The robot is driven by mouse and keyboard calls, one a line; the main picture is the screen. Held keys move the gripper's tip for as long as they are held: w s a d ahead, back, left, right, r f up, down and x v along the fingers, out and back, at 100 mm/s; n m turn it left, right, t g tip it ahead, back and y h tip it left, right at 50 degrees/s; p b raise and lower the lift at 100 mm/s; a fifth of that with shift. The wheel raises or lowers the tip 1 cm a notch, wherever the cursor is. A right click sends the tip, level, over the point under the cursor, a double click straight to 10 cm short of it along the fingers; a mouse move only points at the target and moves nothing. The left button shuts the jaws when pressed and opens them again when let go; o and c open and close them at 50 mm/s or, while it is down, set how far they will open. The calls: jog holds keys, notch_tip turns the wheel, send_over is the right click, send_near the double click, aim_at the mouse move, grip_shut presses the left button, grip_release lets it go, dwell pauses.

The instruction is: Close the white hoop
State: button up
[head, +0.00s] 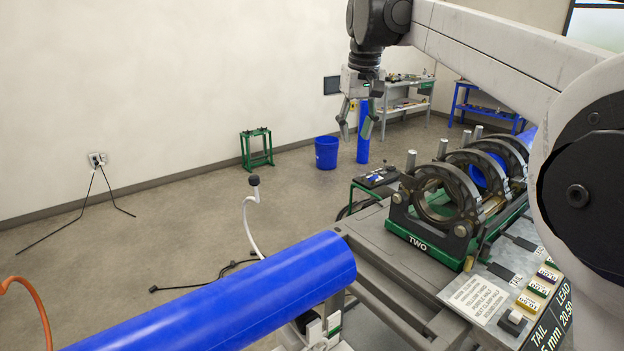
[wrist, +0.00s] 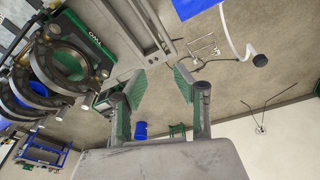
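The white hoop (head: 248,222) is a thin curved bar with a black knob at its upper end. In the head view it rises behind the blue pipe, which hides its lower end. It also shows in the wrist view (wrist: 233,38) at the upper right, sticking out past the pipe's edge with its knob free. My gripper (head: 356,128) hangs pointing down, up and to the right of the hoop and well apart from it. In the wrist view its green-padded fingers (wrist: 158,82) are spread with nothing between them.
The blue pipe (head: 230,295) lies across the front. Black ring clamps (head: 440,200) stand on the cart at right, with labelled blocks (head: 535,292) before them. An orange curved bar (head: 30,290) is at left. A blue bin (head: 326,152) and green stand (head: 257,147) stand behind. Floor left of the hoop is mostly clear.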

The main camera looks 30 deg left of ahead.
jog(key=s+a+f+n+p, duration=0.1)
jog(key=s+a+p, duration=0.1)
jog(key=a, duration=0.6)
jog(key=s+a+f+n+g+p, duration=0.1)
jog(key=s+a+f+p, duration=0.1)
jog(key=a, duration=0.5)
jog(key=s+a+f+n+h+p, duration=0.1)
jog(key=s+a, duration=0.3)
jog(key=a, duration=0.4)
jog(key=shift+a+f+n+g+p, duration=0.15)
jog(key=shift+a+n+g+p, duration=0.2)
jog(key=shift+n+p, duration=0.2)
jog(key=shift+s+f, duration=0.1)
jog(key=shift+f, duration=0.1)
jog(key=b, duration=0.6)
send_over(255, 192)
jog(key=f, duration=0.5)
jog(key=shift+w+a+f, duration=0.3)
jog(key=shift+w+f, duration=0.05)
jog(key=shift+w, duration=0.05)
jog(key=shift+f, duration=3.9)
grip_shut()
jog(key=shift+b, duration=0.3)
